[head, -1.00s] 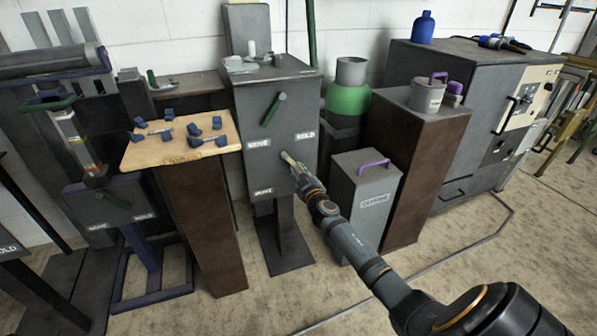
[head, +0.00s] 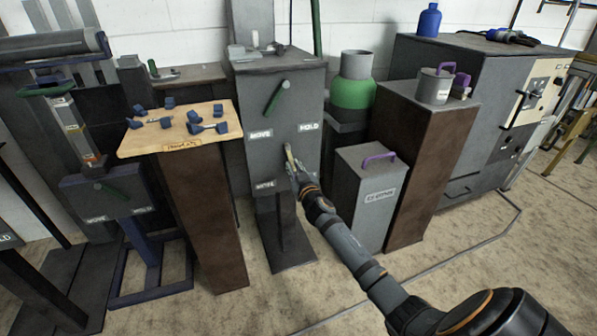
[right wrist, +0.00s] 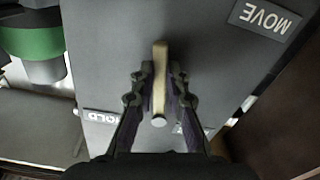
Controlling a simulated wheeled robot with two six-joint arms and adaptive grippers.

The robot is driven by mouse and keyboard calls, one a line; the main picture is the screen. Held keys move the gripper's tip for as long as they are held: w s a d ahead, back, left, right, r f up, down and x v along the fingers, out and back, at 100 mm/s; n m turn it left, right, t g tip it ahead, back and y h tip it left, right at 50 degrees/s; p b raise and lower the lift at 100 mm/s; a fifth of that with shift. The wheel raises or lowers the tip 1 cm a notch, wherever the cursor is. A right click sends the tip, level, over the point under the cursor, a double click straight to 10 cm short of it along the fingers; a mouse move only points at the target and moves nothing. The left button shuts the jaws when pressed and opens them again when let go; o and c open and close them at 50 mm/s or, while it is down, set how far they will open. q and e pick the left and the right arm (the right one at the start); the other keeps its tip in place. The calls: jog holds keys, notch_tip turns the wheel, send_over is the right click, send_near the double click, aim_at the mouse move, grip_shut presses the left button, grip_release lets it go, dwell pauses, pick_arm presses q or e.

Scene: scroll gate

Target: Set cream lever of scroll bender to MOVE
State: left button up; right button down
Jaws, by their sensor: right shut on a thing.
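The scroll bender (head: 250,100) is a dark grey cabinet on a post in the middle of the head view. A green lever (head: 277,98) slants on its upper front. Below it, my right gripper (head: 292,163) is shut on the cream lever (head: 288,152), which stands nearly upright. In the right wrist view the cream lever (right wrist: 160,80) lies between the two fingers of my right gripper (right wrist: 158,88). My left gripper is out of view.
A wooden board with blue pieces (head: 180,140) stands close on the left. A grey box with a purple handle (head: 365,190) and a brown pedestal (head: 425,150) stand on the right, near my right arm. Floor is clear in front of the bender.

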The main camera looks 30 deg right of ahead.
jog(key=a+m+b, duration=0.2)
jog(key=m, duration=0.1)
jog(key=a+m+b, duration=0.1)
jog(key=shift+w+f+m, duration=0.25)
jog(key=shift+w+m, duration=0.05)
jog(key=shift+w, duration=0.05)
jog(key=a+m+b, duration=0.1)
jog(key=m, duration=0.2)
jog(key=shift+w+a+r+b, duration=0.2)
jog(key=shift+a+r+b, duration=0.2)
jog(key=shift+w+a+r+m+b, duration=0.1)
jog(key=shift+a+r+m+b, duration=0.35)
jog(key=shift+m, duration=0.45)
jog(key=shift+a, duration=0.1)
jog(key=c, duration=1.3)
grip_release()
